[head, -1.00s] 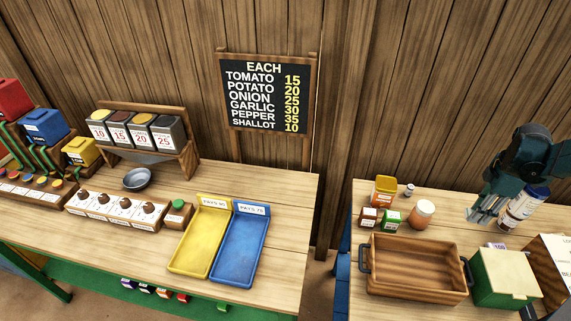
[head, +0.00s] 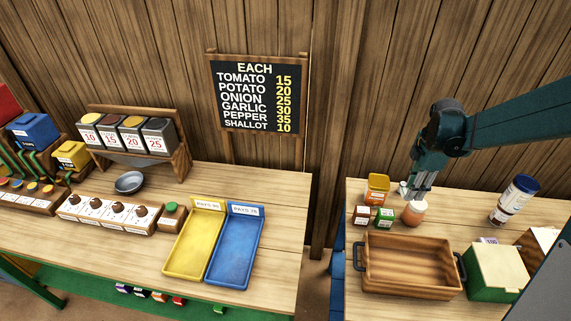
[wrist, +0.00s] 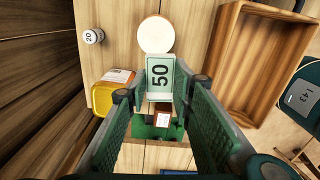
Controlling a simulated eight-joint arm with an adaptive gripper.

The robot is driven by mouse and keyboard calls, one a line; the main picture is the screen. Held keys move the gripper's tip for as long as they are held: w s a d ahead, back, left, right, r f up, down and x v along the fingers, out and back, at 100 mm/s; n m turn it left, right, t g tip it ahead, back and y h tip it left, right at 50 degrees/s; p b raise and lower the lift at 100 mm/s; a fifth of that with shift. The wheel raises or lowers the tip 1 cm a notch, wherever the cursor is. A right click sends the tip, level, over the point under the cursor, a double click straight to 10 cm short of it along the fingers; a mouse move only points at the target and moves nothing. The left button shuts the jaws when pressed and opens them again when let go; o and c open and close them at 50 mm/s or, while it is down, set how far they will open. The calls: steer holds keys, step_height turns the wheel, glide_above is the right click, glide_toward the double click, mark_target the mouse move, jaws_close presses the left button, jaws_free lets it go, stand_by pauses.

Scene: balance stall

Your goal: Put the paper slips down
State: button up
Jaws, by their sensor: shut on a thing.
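My gripper (head: 416,194) is over the back left of the right-hand table, just behind and above the salmon jar (head: 411,215). In the wrist view its two green fingers (wrist: 162,90) are shut on a pale card-like thing marked 50, which I take to be the paper slips (wrist: 160,80). The slips lie flat to the camera, with the jar's white round top (wrist: 155,35) just beyond them. I cannot make out the slips in the head view. I cannot tell how far they are above the table.
An orange box (head: 377,186), a brown cube (head: 361,216) and a green cube (head: 384,219) stand close by. A small piece marked 20 (wrist: 91,36) is near the wall. A wooden tray (head: 368,280) is in front. A blue-lidded jar (head: 513,200) stands right, past bare table.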

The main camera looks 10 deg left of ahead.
steer(key=a+n, duration=0.2)
steer(key=a, duration=1.1)
steer(key=n, duration=0.6)
glide_above(280, 231)
step_height(280, 231, down, 4)
steer(key=shift+r, duration=0.25)
steer(key=shift+d+f, duration=0.1)
steer(key=shift+f, duration=0.65)
steer(key=shift+c, duration=0.2)
steer(key=shift+f, duration=0.1)
steer(key=shift+f, duration=2.85)
steer(key=shift+f, duration=0.15)
steer(key=shift+f, duration=1.95)
